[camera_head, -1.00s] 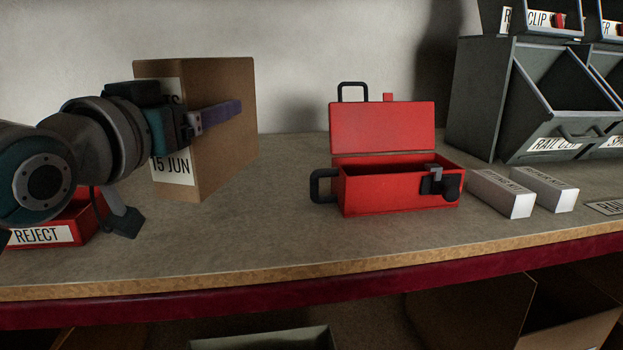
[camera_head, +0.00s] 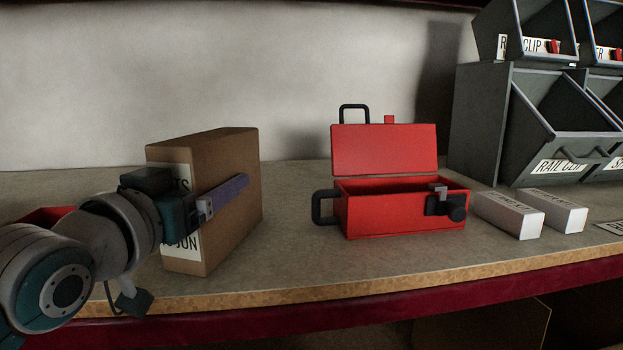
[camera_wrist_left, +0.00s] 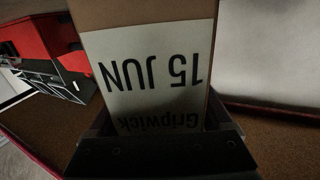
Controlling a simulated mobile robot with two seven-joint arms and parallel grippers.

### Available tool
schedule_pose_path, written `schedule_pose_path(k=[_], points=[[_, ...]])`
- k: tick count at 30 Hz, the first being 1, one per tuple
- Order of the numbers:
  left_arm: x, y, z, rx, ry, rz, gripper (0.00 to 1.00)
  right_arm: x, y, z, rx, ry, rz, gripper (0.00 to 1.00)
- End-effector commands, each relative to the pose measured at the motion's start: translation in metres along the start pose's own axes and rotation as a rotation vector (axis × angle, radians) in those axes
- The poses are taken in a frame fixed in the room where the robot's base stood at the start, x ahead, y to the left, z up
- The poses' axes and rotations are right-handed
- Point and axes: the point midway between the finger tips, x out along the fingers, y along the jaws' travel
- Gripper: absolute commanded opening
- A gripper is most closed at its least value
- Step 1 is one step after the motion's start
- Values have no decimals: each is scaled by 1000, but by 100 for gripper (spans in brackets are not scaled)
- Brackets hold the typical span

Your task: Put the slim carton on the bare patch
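The slim carton (camera_head: 232,220) is a tall, narrow brown box with a white label at the left of the bench; in the left wrist view its label (camera_wrist_left: 150,75) reads "15 JUN" upside down. My left gripper (camera_head: 222,196) is shut on it, one finger lying along its right broad side. The other finger is hidden behind the carton. The carton stands upright near the front edge; I cannot tell whether its base touches the bench. A bare stretch of bench (camera_head: 285,235) lies between it and the red toolbox. My right gripper is not in view.
The open red toolbox (camera_head: 385,215) stands in the middle. Two white cartons (camera_head: 508,215) (camera_head: 553,209) lie right of it, before grey bins (camera_head: 480,125). A red bin (camera_head: 45,214) is partly hidden behind my left arm. The bench's front edge (camera_head: 330,290) is close to the carton.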

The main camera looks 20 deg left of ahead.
Motion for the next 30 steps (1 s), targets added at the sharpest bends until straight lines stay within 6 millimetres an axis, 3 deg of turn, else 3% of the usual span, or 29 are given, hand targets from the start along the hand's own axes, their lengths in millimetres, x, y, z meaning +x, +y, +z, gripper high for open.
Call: schedule_pose_path(k=[4,14,30], points=[[0,0,0,0,0,0,100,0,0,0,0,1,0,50],[-5,0,-2,0,-1,0,100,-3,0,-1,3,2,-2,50],[-102,0,-2,0,-3,-2,100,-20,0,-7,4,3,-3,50]])
